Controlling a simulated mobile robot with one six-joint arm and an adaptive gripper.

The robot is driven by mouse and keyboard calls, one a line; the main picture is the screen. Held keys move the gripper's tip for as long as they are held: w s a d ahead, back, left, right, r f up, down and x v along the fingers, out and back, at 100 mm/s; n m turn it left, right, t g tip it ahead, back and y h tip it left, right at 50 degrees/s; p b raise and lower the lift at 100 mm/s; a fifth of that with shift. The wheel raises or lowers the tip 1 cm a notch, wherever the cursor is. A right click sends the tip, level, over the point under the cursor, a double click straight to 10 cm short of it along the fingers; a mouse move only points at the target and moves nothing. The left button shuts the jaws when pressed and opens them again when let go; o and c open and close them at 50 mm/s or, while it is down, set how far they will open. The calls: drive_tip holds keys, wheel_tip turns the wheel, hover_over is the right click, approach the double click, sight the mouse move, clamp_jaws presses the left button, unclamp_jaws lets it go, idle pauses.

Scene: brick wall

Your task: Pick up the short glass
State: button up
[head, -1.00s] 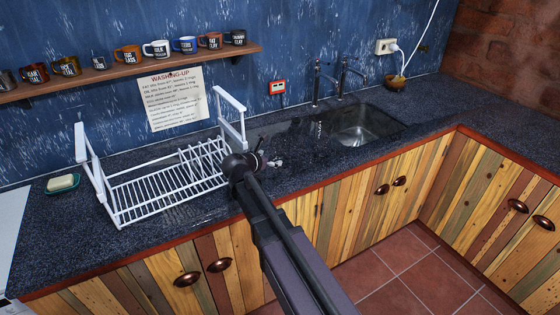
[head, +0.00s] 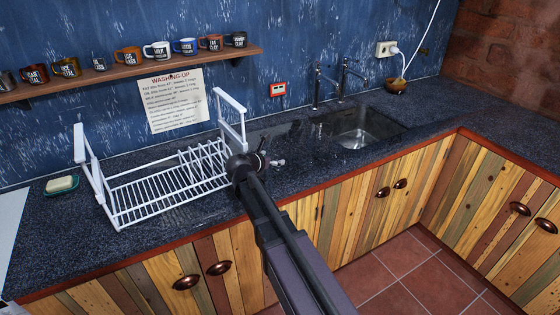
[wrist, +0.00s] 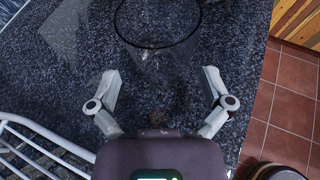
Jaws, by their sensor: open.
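The short glass (wrist: 158,46) is clear and shows in the wrist view at the top middle, on the dark speckled counter. My gripper (wrist: 161,80) is open and empty, with one finger to each side and the tips just short of the glass's wide rim in the picture. In the head view my gripper (head: 264,160) is above the counter, just right of the white dish rack. I cannot make out the glass there.
The white dish rack (head: 150,196) stands left of my gripper; its wires also show in the wrist view (wrist: 45,140). The sink (head: 358,128) and taps are to the right. A soap dish (head: 62,185) lies at the left. Mugs line the shelf (head: 130,74). The counter's front edge is near.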

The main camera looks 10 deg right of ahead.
sight(276, 159)
drive_tip(key=shift+f+b+x, duration=0.15)
drive_tip(key=shift+b+x, duration=0.4)
drive_tip(key=shift+x, duration=0.45)
drive_tip(key=shift+f+b+x, duration=0.15)
drive_tip(key=shift+b+x, duration=0.4)
drive_tip(key=shift+x, duration=0.4)
drive_tip(key=shift+w+d+f, duration=0.2)
drive_tip(key=shift+w+d, duration=0.15)
drive_tip(key=shift+d, duration=0.1)
drive_tip(key=c, duration=1.1)
drive_tip(key=shift+o, duration=0.2)
drive_tip(key=shift+r, duration=0.4)
drive_tip(key=shift+r+p, duration=0.5)
drive_tip(key=shift+p, duration=0.2)
drive_tip(key=s+d, duration=0.2)
drive_tip(key=s, duration=0.6)
drive_tip(key=s+d, duration=0.3)
drive_tip(key=s, duration=0.6)
drive_tip(key=shift+d, duration=0.2)
